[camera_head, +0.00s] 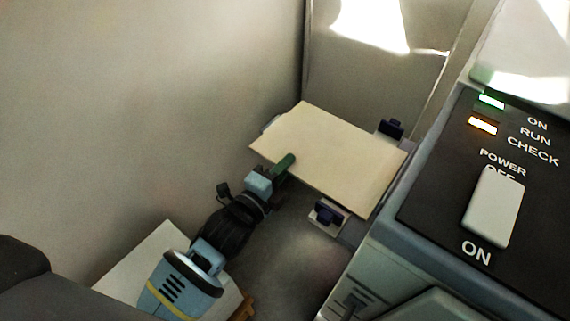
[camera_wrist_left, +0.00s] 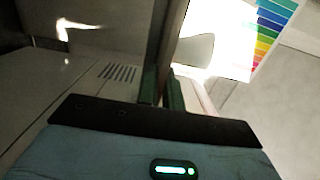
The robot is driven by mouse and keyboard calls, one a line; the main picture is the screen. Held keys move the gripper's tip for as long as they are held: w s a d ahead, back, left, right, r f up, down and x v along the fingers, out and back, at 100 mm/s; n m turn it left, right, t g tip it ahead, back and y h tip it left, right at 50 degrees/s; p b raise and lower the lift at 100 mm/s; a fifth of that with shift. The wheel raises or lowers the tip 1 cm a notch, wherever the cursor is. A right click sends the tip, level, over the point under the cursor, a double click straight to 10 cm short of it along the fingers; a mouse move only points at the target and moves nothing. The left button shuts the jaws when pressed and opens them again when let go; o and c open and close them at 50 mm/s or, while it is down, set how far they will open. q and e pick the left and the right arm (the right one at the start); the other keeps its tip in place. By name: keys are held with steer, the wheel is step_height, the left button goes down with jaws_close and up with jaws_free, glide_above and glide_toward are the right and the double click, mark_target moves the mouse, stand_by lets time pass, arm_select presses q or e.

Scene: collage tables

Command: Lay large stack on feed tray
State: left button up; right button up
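The large stack (camera_head: 335,155) is a flat cream block of sheets in the head view, beside the machine. My left gripper (camera_head: 285,165) is shut on its near left edge. In the left wrist view the green fingertips (camera_wrist_left: 162,90) close on the stack (camera_wrist_left: 171,45), seen nearly edge-on. The stack covers most of the feed tray; two dark blue guides (camera_head: 328,212) (camera_head: 391,129) show on opposite sides of it. I cannot tell whether the stack rests on the tray or hangs just above it. My right gripper is not in view.
The machine (camera_head: 425,205) stands at the right, with a black panel, lit green and orange lamps and a white power switch (camera_head: 494,207). A grey wall (camera_head: 150,110) bounds the left. A white surface (camera_head: 150,255) lies below my left arm. A colour-striped sheet (camera_wrist_left: 268,35) shows in the wrist view.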

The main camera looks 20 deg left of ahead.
arm_select(q)
steer(key=o, duration=0.5)
steer(key=shift+c, duration=0.2)
steer(key=shift+o, duration=0.2)
steer(key=shift+s, duration=0.1)
steer(key=p+v, duration=0.1)
steer(key=v, duration=0.6)
steer(key=shift+s+a, duration=0.15)
steer(key=shift+s, duration=0.15)
